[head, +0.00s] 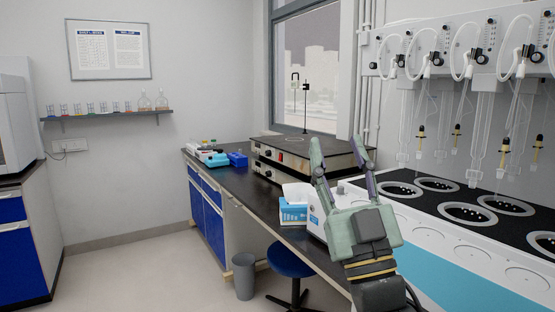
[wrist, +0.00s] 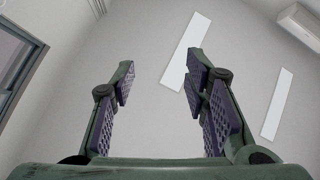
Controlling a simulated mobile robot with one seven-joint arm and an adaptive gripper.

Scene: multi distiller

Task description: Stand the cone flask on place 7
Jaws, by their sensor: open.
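Two small conical flasks (head: 145,102) (head: 161,101) with pale amber contents stand at the right end of the wall shelf in the head view. I cannot tell which one is the cone flask. The distiller (head: 430,240) at the right has a black top with several ringed openings holding dark beads. I cannot read any place numbers, so I cannot tell which is place 7. My gripper (head: 337,150) is open and empty, pointing up in front of the bench, far from the shelf. The wrist view shows its fingers (wrist: 160,72) apart against wall and ceiling.
The wall shelf (head: 105,116) also holds several small glass vessels. A dark bench (head: 255,185) carries a hotplate unit (head: 320,158), a tissue box (head: 293,212) and blue racks. A blue stool (head: 290,260) and grey bin (head: 244,275) stand before it. The left floor is clear. Glass tubes hang above the distiller.

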